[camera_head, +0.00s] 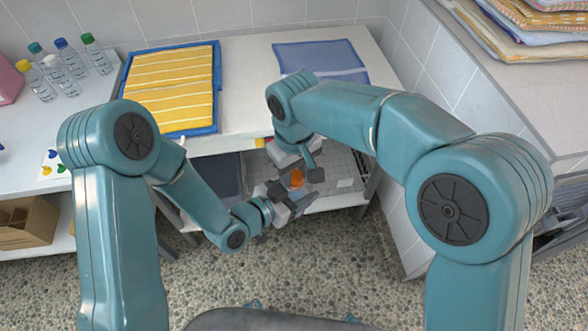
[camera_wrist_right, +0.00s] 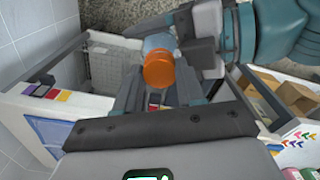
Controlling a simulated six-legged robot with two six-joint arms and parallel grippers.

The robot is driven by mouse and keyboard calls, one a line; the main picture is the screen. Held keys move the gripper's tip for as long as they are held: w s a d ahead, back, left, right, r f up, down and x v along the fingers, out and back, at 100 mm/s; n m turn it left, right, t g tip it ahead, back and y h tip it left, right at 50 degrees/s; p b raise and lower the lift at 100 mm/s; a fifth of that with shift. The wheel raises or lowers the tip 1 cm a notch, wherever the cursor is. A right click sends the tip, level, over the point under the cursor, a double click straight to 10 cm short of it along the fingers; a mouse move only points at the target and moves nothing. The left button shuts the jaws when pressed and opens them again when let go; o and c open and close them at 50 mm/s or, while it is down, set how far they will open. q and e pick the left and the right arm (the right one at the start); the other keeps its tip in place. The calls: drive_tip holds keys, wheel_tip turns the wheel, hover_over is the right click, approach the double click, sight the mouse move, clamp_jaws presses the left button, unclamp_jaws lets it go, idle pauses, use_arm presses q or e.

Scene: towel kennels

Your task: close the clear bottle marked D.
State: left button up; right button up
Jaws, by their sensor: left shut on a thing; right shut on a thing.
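An orange cap (camera_head: 296,178) is between my grippers in front of the table. My right gripper (camera_head: 300,170) comes down from above and is shut on the cap, which also shows between its fingers in the right wrist view (camera_wrist_right: 160,72). A clear, bluish bottle (camera_wrist_right: 157,42) is lined up just beyond the cap in the right wrist view. My left gripper (camera_head: 286,204) is shut on the bottle from the side and hides most of it. I cannot tell whether the cap is seated on the neck. The mark D is not readable.
Several capped clear bottles (camera_head: 62,68) stand at the back left. A yellow striped towel (camera_head: 175,80) lies on a blue tray, and a blue towel (camera_head: 322,60) lies on the table. A cardboard box (camera_head: 28,222) is on the lower left shelf. A tiled wall closes off the right.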

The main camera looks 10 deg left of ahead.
drive_tip(key=shift+d+f, duration=0.1)
drive_tip(key=shift+f, duration=0.1)
idle(0.3)
drive_tip(key=shift+r, duration=0.25)
idle(0.8)
drive_tip(key=shift+s+f, duration=0.1)
drive_tip(key=shift+f, duration=0.45)
idle(0.6)
drive_tip(key=o, duration=0.7)
drive_tip(key=shift+r, duration=0.15)
drive_tip(key=shift+r, duration=2.05)
